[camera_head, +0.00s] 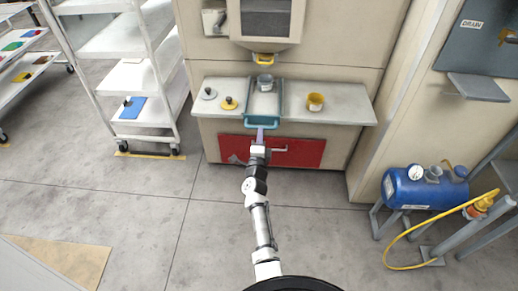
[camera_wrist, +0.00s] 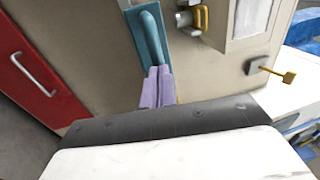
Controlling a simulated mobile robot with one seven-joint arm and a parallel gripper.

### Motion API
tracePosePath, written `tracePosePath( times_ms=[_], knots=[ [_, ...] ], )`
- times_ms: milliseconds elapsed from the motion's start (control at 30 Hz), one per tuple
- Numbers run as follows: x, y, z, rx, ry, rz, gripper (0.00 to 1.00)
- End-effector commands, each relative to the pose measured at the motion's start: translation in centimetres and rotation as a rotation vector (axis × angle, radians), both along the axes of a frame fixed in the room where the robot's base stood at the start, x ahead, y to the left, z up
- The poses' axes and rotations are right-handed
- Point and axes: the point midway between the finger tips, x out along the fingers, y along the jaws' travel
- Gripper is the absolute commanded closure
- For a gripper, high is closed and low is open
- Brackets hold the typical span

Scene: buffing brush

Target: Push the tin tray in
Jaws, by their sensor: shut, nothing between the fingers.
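The tin tray (camera_head: 264,103) is a grey slide set in the pale counter, with a teal front and bar handle (camera_head: 262,123) that stands out at the counter's front edge. A grey metal tin (camera_head: 265,83) sits toward its back. My gripper (camera_head: 260,134) has purple fingers, shut and empty, pointing at the teal front from the near side. In the wrist view, the shut fingertips (camera_wrist: 158,76) reach the lower end of the teal handle (camera_wrist: 151,38). I cannot tell whether they touch it.
The counter (camera_head: 345,107) also holds a yellow cup (camera_head: 315,102) and two small knobbed discs on the left. A red drawer (camera_head: 300,152) with a bar handle lies below. A white shelf cart (camera_head: 140,75) stands left; a blue tank (camera_head: 425,187) stands right. The floor between is clear.

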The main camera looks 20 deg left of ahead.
Motion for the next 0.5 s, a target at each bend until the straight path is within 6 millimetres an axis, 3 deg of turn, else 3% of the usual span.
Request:
tracePosePath(
  times_ms=[200, 500],
  knots=[
    [2.4, 0.7, -0.2, 0.0, 0.0, 0.001, 1.0],
    [3.2, 0.9, 0.1, 0.001, -0.001, 0.0, 1.0]
  ],
)
